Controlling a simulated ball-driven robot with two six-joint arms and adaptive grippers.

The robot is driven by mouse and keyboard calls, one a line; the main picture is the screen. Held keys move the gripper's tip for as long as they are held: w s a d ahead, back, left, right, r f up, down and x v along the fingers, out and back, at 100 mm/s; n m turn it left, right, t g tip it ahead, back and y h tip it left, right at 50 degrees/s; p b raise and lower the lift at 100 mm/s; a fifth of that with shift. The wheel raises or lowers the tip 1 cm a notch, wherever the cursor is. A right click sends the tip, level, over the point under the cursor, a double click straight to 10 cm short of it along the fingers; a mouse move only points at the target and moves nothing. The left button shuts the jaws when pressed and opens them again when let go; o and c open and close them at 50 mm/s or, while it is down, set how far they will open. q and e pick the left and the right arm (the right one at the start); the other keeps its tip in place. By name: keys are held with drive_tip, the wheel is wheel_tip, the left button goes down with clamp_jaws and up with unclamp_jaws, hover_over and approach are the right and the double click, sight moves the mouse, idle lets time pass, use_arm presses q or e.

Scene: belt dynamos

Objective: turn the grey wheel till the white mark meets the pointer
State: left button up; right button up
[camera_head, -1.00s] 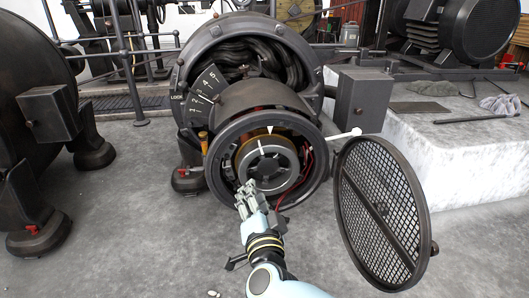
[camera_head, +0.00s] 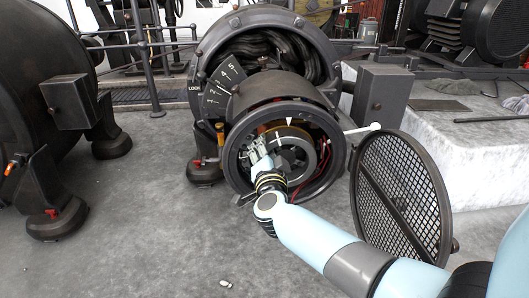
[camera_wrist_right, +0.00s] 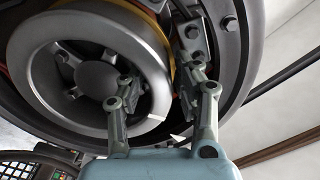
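The grey wheel (camera_head: 311,162) sits inside the round open housing of the dynamo, and its rim fills the left of the right wrist view (camera_wrist_right: 88,24). The white pointer (camera_head: 289,121) is a small triangle on the housing above the wheel. The white mark (camera_wrist_right: 157,118) is a short line on the wheel's rim, close to the pointer but not clearly in line with it. My right gripper (camera_head: 260,148) is at the wheel's left side. Its fingers (camera_wrist_right: 160,88) are apart, one over the wheel's opening and one outside the rim; contact is unclear. My left gripper is out of view.
A round mesh cover (camera_head: 400,200) hangs open right of the housing. A white-knobbed lever (camera_head: 375,127) sticks out above it. A numbered scale plate (camera_head: 222,85) is at upper left. Red wires (camera_head: 323,160) run inside the housing. The floor in front is clear except for a small white piece.

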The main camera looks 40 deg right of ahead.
drive_tip(key=shift+w+d, duration=0.1)
drive_tip(key=shift+w, duration=0.05)
drive_tip(key=shift+r, duration=0.1)
clamp_jaws()
drive_tip(key=shift+s+d+r+m+p, duration=0.2)
drive_tip(key=shift+r+m+p, duration=0.1)
drive_tip(key=shift+m+p, duration=0.2)
drive_tip(key=shift+s+d+r+m+p, duration=0.15)
drive_tip(key=shift+r+m+p, duration=0.15)
drive_tip(key=shift+m+p, duration=0.2)
drive_tip(key=shift+d+m+p, duration=0.25)
drive_tip(key=shift+m+p, duration=0.05)
drive_tip(key=shift+m, duration=0.2)
drive_tip(key=shift+s, duration=0.1)
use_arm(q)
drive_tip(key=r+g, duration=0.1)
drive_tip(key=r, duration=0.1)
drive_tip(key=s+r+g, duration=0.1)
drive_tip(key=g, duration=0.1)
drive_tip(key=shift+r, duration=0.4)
